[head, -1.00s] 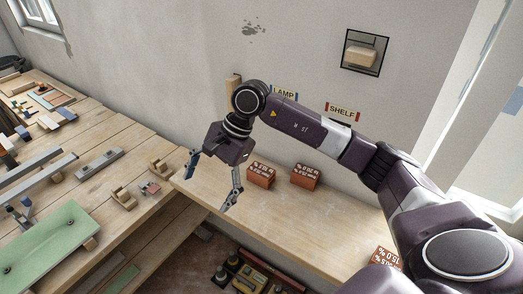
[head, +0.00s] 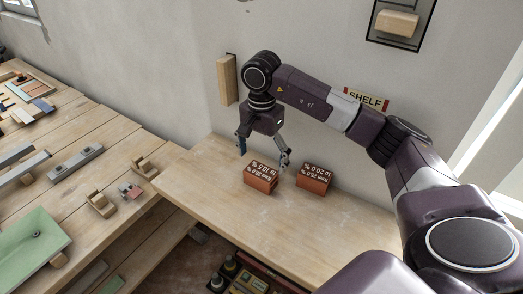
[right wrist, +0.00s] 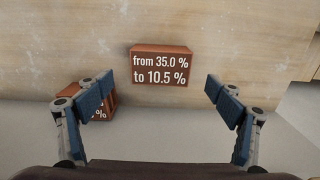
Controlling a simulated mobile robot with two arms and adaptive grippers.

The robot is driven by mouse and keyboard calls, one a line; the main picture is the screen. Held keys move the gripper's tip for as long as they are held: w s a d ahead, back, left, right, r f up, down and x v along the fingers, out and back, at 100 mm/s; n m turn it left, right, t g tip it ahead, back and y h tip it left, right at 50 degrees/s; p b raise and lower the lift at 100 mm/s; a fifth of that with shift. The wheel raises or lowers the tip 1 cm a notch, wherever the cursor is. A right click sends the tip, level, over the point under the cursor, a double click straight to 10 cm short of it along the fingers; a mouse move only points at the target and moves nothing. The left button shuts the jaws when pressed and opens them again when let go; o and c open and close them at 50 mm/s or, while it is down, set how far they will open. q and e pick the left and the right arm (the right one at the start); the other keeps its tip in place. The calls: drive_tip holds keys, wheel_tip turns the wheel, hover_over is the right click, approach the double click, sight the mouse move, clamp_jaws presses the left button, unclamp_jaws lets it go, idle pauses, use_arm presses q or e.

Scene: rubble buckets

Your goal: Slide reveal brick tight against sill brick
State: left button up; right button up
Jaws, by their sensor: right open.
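Two red-brown bricks stand on the pale wooden bench. The left brick (head: 261,181), labelled "from 35.0 % to 10.5 %", is also ahead between my fingers in the right wrist view (right wrist: 161,66). The right brick (head: 313,181) stands a gap away. It is partly hidden behind a finger in the right wrist view (right wrist: 102,104). The labels do not show which is reveal or sill. My right gripper (head: 264,156) is open and empty just above and behind the left brick, its fingers spread around it with clear space in the wrist view (right wrist: 160,90). My left gripper is out of view.
The bench (head: 235,226) is bare in front of the bricks. A wall stands behind it, with an upright wooden block (head: 227,81) and a SHELF sign (head: 366,98). Another worktable (head: 110,165) at left holds wooden and metal pieces.

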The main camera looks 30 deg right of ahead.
sight(263, 171)
wheel_tip(263, 171, down, 3)
drive_tip(key=shift+r+p, duration=0.1)
drive_tip(key=shift+p, duration=0.3)
wheel_tip(263, 171, down, 2)
drive_tip(key=shift+f+p, duration=0.1)
drive_tip(key=shift+p, duration=0.2)
drive_tip(key=shift+f, duration=0.15)
drive_tip(key=c, duration=1.4)
drive_tip(key=o, duration=0.6)
drive_tip(key=shift+c, duration=0.2)
drive_tip(key=c, duration=0.7)
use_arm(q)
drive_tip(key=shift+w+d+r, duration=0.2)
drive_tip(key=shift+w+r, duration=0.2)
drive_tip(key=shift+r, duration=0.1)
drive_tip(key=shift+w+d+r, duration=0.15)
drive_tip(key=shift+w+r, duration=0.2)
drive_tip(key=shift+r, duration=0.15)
use_arm(e)
drive_tip(key=shift+c, duration=0.2)
drive_tip(key=shift+s+d, duration=0.1)
drive_tip(key=shift+s, duration=0.05)
